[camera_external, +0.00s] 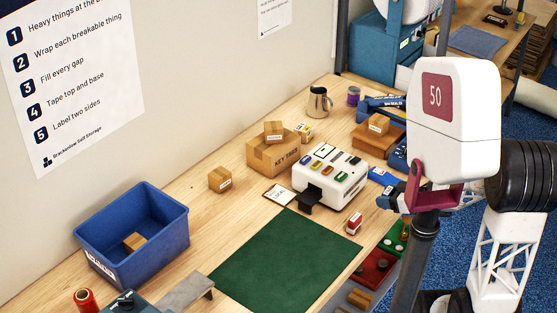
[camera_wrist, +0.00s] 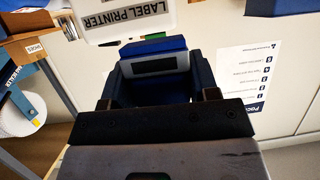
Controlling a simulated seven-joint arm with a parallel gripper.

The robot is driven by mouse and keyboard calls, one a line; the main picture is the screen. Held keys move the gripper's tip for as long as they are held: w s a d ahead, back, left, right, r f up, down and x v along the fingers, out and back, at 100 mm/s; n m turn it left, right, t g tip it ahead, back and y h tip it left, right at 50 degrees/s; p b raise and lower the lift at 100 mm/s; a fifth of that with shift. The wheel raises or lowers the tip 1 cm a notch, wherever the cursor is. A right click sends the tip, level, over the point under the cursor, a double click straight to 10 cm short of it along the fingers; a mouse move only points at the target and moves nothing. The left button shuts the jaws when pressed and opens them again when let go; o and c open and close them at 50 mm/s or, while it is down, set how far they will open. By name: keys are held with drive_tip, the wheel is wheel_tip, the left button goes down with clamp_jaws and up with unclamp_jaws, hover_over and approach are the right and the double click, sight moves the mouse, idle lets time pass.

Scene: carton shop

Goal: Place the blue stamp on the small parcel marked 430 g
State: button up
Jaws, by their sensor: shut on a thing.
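My gripper (camera_wrist: 158,95) is shut on a blue block with a pale face and a dark window, which looks like the blue stamp (camera_wrist: 155,62). In the external view a blue piece with a white label (camera_external: 379,175) shows at my gripper (camera_external: 395,193), right of the white machine; the arm partly hides the fingers. Small brown parcels with white labels stand on the bench (camera_external: 220,179), on the key tags carton (camera_external: 274,130), on a flat brown box (camera_external: 377,124) and in the blue bin (camera_external: 134,242). Their markings are too small to read, so I cannot tell which is 430 g.
The white machine (camera_external: 334,181) with coloured pieces on top stands mid-bench, beside the key tags carton (camera_external: 266,157). The green mat (camera_external: 285,262) is clear. The blue bin (camera_external: 96,228) stands at left. A small red and white box (camera_external: 354,223) stands near the mat.

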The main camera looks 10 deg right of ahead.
drive_tip(key=w+a+r, duration=0.1)
drive_tip(key=w+r, duration=0.3)
drive_tip(key=w, duration=0.8)
drive_tip(key=r+n+g+y, duration=0.2)
drive_tip(key=n+g, duration=0.2)
hover_over(303, 128)
drive_tip(key=shift+w+f, duration=0.1)
drive_tip(key=shift+w, duration=0.05)
drive_tip(key=shift+f, duration=3.15)
drive_tip(key=shift+f, duration=1.9)
drive_tip(key=shift+f, duration=0.15)
